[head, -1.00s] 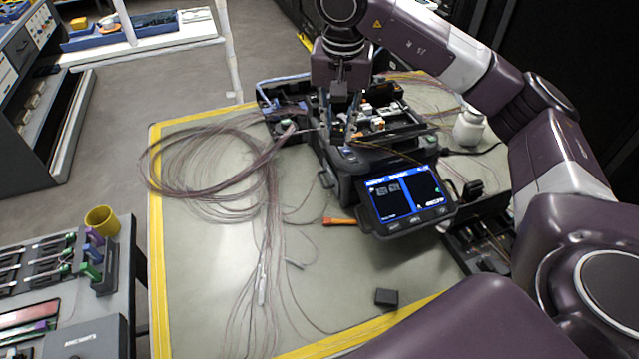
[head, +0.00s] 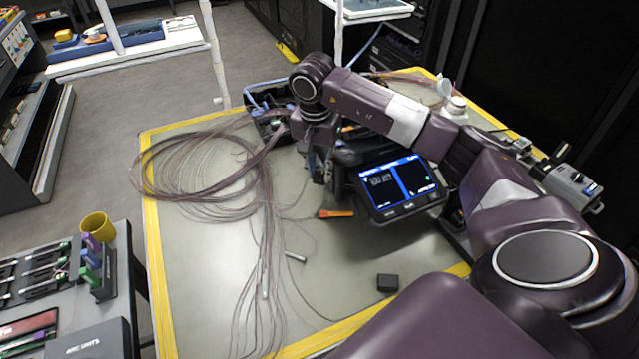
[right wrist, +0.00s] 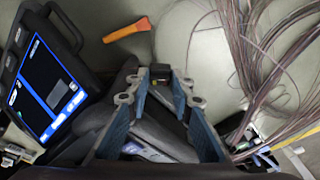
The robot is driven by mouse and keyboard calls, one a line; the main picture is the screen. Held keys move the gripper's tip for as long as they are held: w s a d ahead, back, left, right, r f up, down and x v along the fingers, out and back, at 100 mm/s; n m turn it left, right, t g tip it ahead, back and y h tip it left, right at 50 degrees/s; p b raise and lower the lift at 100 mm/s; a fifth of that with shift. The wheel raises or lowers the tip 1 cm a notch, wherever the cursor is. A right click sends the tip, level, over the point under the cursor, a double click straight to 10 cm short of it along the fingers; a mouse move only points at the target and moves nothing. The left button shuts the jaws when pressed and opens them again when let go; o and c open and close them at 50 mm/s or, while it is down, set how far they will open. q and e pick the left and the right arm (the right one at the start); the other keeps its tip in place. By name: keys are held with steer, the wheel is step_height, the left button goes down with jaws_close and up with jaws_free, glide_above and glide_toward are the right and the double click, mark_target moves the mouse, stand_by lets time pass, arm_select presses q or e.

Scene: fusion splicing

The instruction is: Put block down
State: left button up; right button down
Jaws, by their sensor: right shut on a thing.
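My right gripper (head: 319,172) hangs at the left side of the fusion splicer, over the table, partly hidden by its own arm. In the right wrist view its blue fingers (right wrist: 161,80) come together on a small dark block (right wrist: 160,71) at their tips. The block does not show clearly in the head view. The splicer's lit screen (head: 398,188) faces the front, and the screen also shows in the right wrist view (right wrist: 44,88). My left gripper is out of view.
Loose fibre coils (head: 200,170) spread over the left of the yellow-edged table (head: 210,300). An orange-handled tool (head: 336,214) lies before the splicer. Another dark block (head: 387,282) lies near the front edge. A white-topped bottle (head: 456,106) stands at the back right.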

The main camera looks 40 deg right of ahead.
mark_target(319, 183)
steer(key=shift+f, duration=2.95)
steer(key=shift+f, duration=0.1)
steer(key=c, duration=1.7)
jaws_free()
